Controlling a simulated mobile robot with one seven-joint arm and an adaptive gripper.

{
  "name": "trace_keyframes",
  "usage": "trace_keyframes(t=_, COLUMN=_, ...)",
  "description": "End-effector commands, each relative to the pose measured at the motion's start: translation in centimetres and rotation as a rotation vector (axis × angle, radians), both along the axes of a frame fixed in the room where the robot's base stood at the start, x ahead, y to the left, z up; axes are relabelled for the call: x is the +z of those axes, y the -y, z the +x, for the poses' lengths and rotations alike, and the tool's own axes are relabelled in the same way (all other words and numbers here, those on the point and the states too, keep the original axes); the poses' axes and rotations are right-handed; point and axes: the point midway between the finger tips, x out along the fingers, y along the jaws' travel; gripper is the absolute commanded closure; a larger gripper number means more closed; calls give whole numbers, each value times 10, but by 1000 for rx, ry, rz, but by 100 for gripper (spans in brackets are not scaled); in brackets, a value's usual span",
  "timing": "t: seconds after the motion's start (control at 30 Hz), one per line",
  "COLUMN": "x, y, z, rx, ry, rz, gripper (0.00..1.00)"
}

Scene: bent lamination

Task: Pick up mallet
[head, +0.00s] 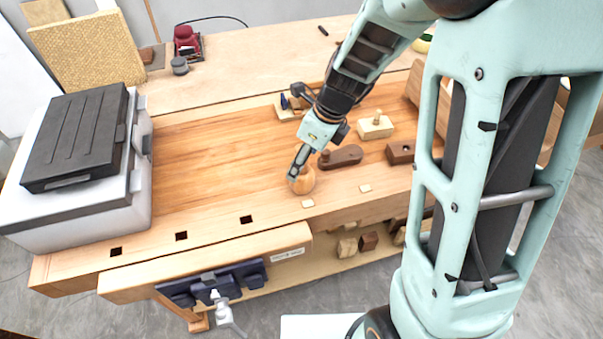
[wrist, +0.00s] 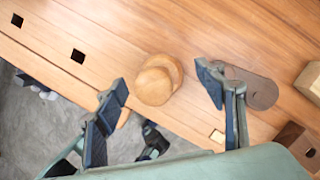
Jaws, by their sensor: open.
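The mallet is a round, light-brown wooden piece (head: 303,181) on the workbench near its front edge. In the wrist view the mallet (wrist: 154,85) shows from above as two overlapping rounded shapes; no handle can be made out. My gripper (head: 299,162) is above the mallet and partly covers it in the head view. In the wrist view my gripper (wrist: 163,84) is open, with one dark finger on each side of the mallet and visible gaps between. It holds nothing.
A dark brown wooden tool (head: 341,157) lies just right of the mallet. A pale knobbed block (head: 376,127) and a dark block (head: 400,152) are farther right. A black case (head: 75,140) on a white box stands left. The bench (head: 200,150) between is clear.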

Motion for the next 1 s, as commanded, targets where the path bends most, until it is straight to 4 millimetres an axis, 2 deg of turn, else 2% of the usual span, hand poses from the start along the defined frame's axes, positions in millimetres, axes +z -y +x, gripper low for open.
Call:
trace_keyframes(t=0.4, x=-45, y=-17, z=7, rx=-1, ry=-2, rz=0, gripper=36)
trace_keyframes(t=0.73, x=-50, y=-19, z=9, rx=1, ry=2, rz=0, gripper=36)
trace_keyframes(t=1.0, x=-50, y=-18, z=8, rx=1, ry=2, rz=0, gripper=66)
